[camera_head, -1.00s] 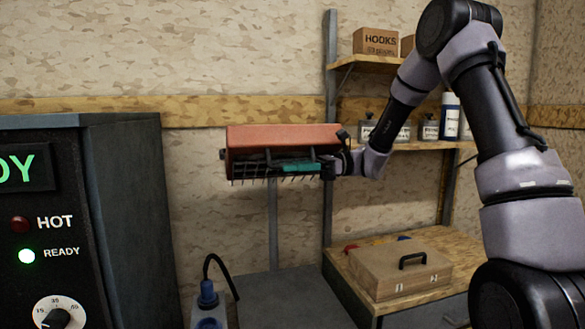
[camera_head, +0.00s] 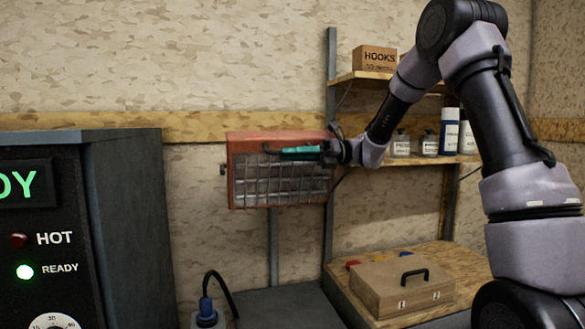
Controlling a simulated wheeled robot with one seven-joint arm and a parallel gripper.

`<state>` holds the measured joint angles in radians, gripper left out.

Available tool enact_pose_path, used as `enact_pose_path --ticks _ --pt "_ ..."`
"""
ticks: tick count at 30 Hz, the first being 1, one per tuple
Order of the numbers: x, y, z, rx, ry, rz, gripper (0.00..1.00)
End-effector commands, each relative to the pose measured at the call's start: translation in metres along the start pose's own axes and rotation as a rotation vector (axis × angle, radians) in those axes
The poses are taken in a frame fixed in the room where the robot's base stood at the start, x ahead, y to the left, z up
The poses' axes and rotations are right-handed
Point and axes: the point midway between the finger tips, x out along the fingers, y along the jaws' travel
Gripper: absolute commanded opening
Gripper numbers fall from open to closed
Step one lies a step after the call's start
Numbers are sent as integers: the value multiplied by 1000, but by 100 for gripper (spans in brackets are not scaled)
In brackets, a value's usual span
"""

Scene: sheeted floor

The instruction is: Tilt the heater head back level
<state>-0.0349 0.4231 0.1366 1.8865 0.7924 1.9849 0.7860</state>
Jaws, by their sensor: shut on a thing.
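The heater head (camera_head: 280,199) is a red-orange box with a wire grille over its front, mounted on a post against the wall. Its grille now faces mostly forward toward the camera, and its top shows as a narrow strip. A teal grip bar (camera_head: 300,150) runs along the upper front of the grille. My gripper (camera_head: 328,152) is at the right end of this bar and shut on it. The fingers are small and partly hidden by the wrist.
A dark control cabinet (camera_head: 125,230) with a green display and lit READY lamp stands at left. Shelves with a HOOKS box (camera_head: 374,59) and bottles (camera_head: 449,131) are behind my arm. A wooden case (camera_head: 402,287) lies on the bench below.

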Motion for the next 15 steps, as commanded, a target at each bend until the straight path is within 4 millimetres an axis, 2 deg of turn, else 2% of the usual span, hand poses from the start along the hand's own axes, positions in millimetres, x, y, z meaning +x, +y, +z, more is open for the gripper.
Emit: enact_pose_path --ticks 3,9,15 --pt "1 3 15 89 -1 3 0" --pt "1 1 32 225 -2 2 0" --pt "1 -1 44 230 -3 3 0"
